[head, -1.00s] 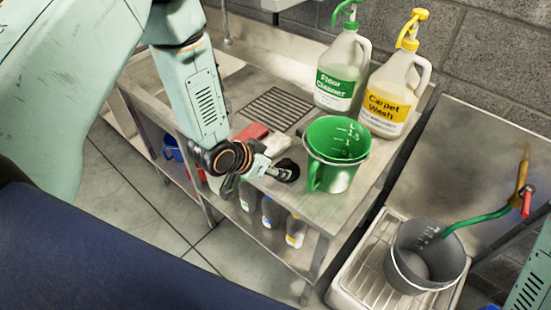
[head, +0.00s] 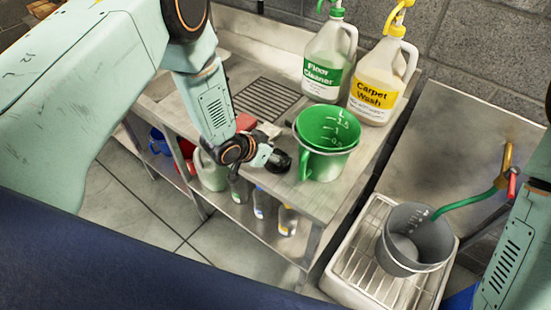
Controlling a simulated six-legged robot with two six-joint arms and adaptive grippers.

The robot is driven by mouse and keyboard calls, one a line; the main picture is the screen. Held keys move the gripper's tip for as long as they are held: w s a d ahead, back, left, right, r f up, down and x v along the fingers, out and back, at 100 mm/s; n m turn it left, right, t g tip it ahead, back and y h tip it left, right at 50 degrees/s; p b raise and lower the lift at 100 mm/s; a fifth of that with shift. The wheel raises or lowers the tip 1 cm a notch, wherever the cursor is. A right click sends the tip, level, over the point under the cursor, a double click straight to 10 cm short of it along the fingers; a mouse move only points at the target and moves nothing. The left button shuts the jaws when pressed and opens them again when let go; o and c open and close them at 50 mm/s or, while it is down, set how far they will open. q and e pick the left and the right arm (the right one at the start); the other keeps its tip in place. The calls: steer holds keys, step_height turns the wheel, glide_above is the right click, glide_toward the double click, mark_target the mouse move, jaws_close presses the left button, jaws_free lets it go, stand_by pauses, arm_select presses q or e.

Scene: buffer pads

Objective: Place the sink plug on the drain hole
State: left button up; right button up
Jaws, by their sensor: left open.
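A small round black piece, which looks like the sink plug (head: 281,161), lies on the steel bench beside the green jug. My left gripper (head: 268,157) is low over the bench, its fingers open and right at the plug. I cannot tell whether the fingers touch it. Part of the plug is hidden by the fingers. I cannot make out a drain hole in this view. My right arm shows only as a link at the right edge; its gripper is out of view.
The green measuring jug (head: 327,150) stands just right of the plug. Floor cleaner (head: 325,62) and carpet wash (head: 378,88) jugs stand behind. A grate (head: 268,97) lies in the bench top. At right, a grey bucket (head: 408,247) sits on a low rack (head: 352,268) by a green hose (head: 465,202).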

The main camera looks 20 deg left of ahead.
arm_select(q)
steer(key=shift+w+d+f, duration=0.15)
steer(key=shift+w, duration=0.05)
steer(key=shift+d, duration=0.25)
steer(key=shift+s, duration=0.15)
steer(key=shift+c, duration=1)
steer(key=shift+a, duration=0.25)
steer(key=c, duration=0.5)
steer(key=shift+d, duration=0.2)
steer(key=c, duration=0.4)
jaws_close()
